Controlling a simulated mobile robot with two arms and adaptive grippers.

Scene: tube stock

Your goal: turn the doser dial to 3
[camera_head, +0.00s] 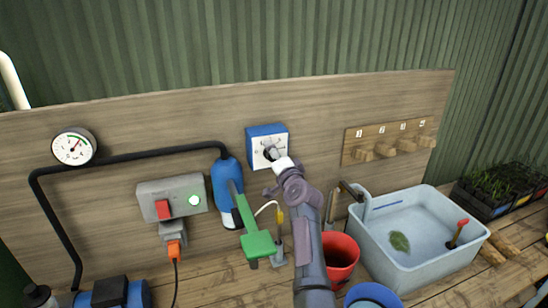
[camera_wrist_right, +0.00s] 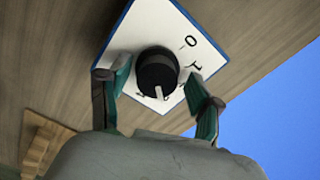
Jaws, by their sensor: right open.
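The doser (camera_head: 267,134) is a blue box with a white face on the wooden back board, left of centre in the head view. Its black dial (camera_wrist_right: 157,72) shows in the right wrist view, with a white pointer mark aimed at the lower edge of the face. The figures 0 and 1 are readable at the right of the dial; the other markings are partly hidden, so I cannot tell which one the pointer meets. My right gripper (camera_wrist_right: 158,88) is open, one finger on each side of the dial, with gaps visible. In the head view, my right gripper (camera_head: 276,160) covers the doser's lower part.
A blue bottle (camera_head: 228,180) and a green-headed tool (camera_head: 258,245) are left of my right arm. A red bucket (camera_head: 340,255) and a water basin (camera_head: 415,250) stand to its right. A numbered peg rack (camera_head: 390,140) is on the board. A grey switch box (camera_head: 172,198) is further left.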

